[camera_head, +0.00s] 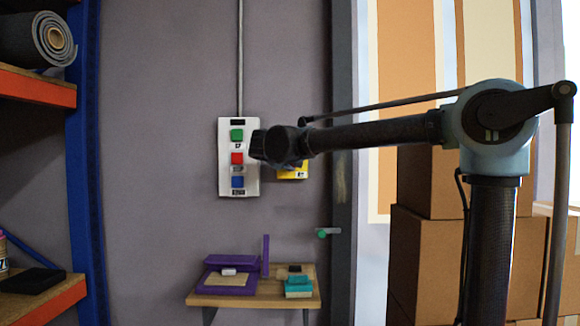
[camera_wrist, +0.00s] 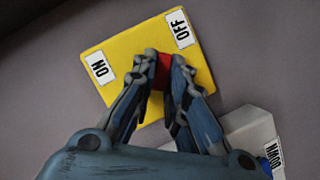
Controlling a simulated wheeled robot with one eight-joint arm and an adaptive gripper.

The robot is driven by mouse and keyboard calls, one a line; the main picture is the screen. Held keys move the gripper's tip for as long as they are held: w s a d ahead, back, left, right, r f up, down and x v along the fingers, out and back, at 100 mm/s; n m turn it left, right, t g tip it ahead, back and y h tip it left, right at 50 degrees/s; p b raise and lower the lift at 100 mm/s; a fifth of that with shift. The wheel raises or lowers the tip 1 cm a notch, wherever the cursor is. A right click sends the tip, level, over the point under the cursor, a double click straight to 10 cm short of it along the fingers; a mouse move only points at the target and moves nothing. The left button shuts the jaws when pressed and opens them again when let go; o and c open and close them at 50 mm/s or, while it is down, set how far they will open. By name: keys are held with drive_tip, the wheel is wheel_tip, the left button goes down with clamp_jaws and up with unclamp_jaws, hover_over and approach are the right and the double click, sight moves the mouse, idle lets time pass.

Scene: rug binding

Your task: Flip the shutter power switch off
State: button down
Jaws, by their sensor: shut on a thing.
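The shutter power switch is a yellow plate (camera_wrist: 112,42) with an ON label (camera_wrist: 99,67) at its left and an OFF label (camera_wrist: 180,29) at its upper right in the wrist view. A red switch lever (camera_wrist: 162,72) stands at its middle. My gripper (camera_wrist: 164,60) is shut on the red lever, one finger on each side, and the fingers hide much of it. In the head view the yellow plate (camera_head: 293,175) shows only in part, behind my wrist.
A white control box (camera_head: 224,185) with green, red and blue buttons is close beside the switch; its edge shows in the wrist view (camera_wrist: 249,127). A small wooden shelf (camera_head: 240,299) with purple and teal things is below. Cardboard boxes (camera_head: 420,245) stand at right.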

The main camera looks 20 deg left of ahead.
drive_tip(key=shift+d+f+n+t, duration=0.1)
drive_tip(key=shift+f+n+t, duration=0.2)
drive_tip(key=shift+n+t, duration=1.5)
drive_tip(key=shift+d+f+n+t, duration=0.1)
drive_tip(key=shift+f+n, duration=0.15)
drive_tip(key=shift+n, duration=3.15)
drive_tip(key=shift+f+n+t, duration=0.3)
drive_tip(key=shift+n+t, duration=0.6)
drive_tip(key=shift+n, duration=2)
drive_tip(key=c, duration=1.6)
unclamp_jaws()
drive_tip(key=shift+a+r, duration=0.1)
